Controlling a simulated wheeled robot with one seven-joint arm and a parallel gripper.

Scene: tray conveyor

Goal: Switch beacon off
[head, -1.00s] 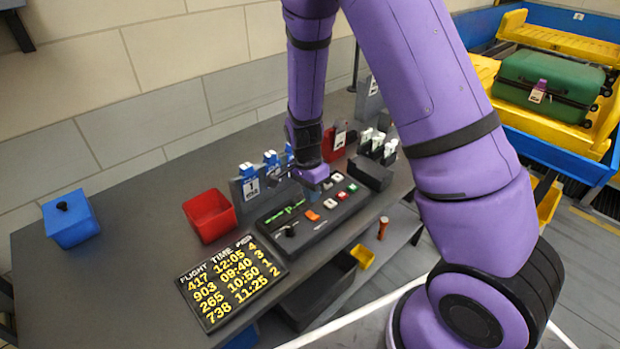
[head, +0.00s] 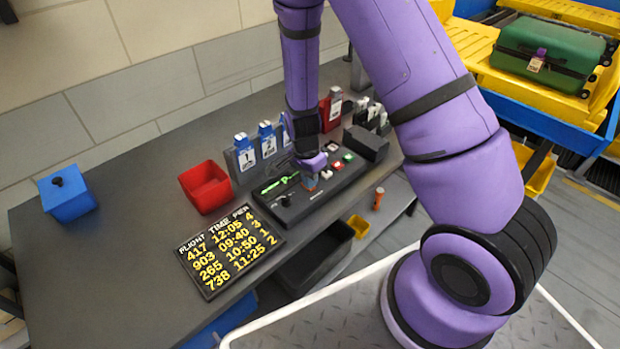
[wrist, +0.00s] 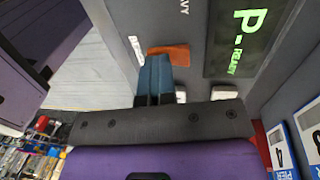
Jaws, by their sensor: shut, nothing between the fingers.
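The black control panel (head: 310,200) lies on the grey counter with coloured buttons and a lit green display. An orange button (wrist: 176,52), with a partly covered white label beside it, shows in the wrist view. My gripper (head: 310,184) is shut and empty, pointing down over the panel; its blue-grey fingers also show in the wrist view (wrist: 154,68). The fingertips overlap the orange button's near edge in the wrist view and hide part of it. I cannot tell whether they touch it. The green display (wrist: 247,38) reads "P - READY". No beacon lamp is clearly visible.
White buttons (wrist: 222,93) sit close to the fingers. Numbered blue-topped tags (head: 245,155) stand behind the panel. A red bin (head: 205,187), a flight board (head: 230,250) and a blue box (head: 67,194) are to the left. A green suitcase (head: 548,58) lies at right.

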